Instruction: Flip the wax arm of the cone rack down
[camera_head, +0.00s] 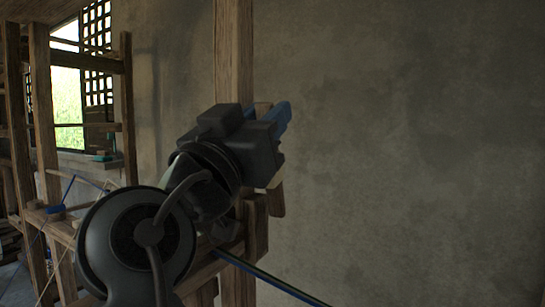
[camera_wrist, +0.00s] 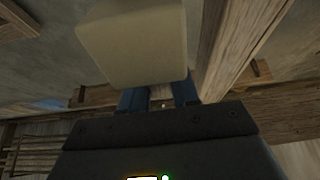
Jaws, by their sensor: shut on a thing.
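My gripper (camera_head: 281,118) is up beside a tall wooden post (camera_head: 233,55) in the head view, its blue fingers partly hidden by its own dark body. In the wrist view my gripper (camera_wrist: 160,96) has its two blue fingers on either side of a small wooden piece, which looks like the wax arm (camera_wrist: 160,92). It is shut on this piece. A pale cream block (camera_wrist: 133,42), likely the wax, is just beyond the fingers and covers part of them. The rest of the arm and its pivot are hidden. Wooden parts of the rack (camera_head: 257,222) show below my gripper.
The post rises close behind my gripper, and a beam (camera_wrist: 240,45) runs beside the fingers in the wrist view. A dark rod (camera_head: 270,280) slants to the lower right. Wooden loom frames (camera_head: 40,100) stand at left. The right side before the wall is open.

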